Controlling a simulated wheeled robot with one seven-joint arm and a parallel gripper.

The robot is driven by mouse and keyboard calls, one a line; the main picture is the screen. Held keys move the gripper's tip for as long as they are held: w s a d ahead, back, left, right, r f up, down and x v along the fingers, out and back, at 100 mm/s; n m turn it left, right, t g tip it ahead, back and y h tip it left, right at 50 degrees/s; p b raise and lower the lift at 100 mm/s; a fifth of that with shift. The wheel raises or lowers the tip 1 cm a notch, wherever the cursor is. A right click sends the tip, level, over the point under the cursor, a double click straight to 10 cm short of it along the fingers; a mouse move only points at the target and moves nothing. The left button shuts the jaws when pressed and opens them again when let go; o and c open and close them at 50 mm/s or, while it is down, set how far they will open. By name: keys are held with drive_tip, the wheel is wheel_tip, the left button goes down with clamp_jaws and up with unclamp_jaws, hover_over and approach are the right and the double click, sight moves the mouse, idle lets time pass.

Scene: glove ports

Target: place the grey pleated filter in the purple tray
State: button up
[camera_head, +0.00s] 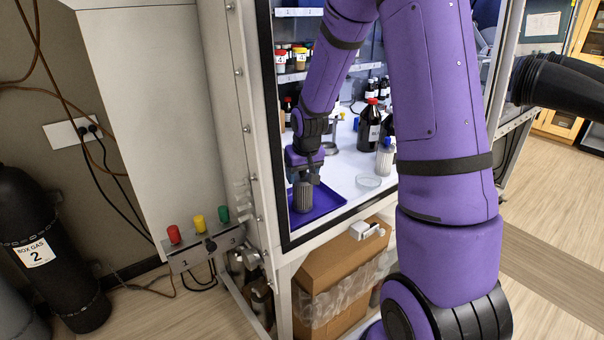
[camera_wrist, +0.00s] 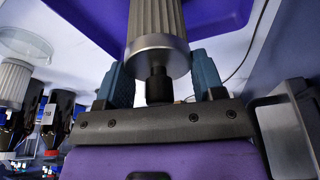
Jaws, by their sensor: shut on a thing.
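The grey pleated filter (camera_head: 303,198) is upright in my gripper (camera_head: 304,174), inside the glove box. The purple tray (camera_head: 327,201) lies under and around it on the white floor. The filter is over the tray's left part; I cannot tell whether its bottom touches the tray. In the wrist view the filter (camera_wrist: 156,18) shows pleats, a silver end cap and a black stub. The blue-grey fingers of my gripper (camera_wrist: 160,78) are shut on it from both sides. The tray (camera_wrist: 215,18) shows beyond it.
A pale pleated cylinder with a blue top (camera_head: 384,160) stands right of the tray, near a clear round dish (camera_head: 368,182). Dark bottles (camera_head: 369,128) stand behind. The box's window frame (camera_head: 345,220) edges the opening in front. A grey metal box shape (camera_wrist: 285,135) is close beside my gripper.

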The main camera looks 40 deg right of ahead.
drive_tip(key=shift+f, duration=0.15)
drive_tip(key=o, duration=1.3)
drive_tip(key=v, duration=1.2)
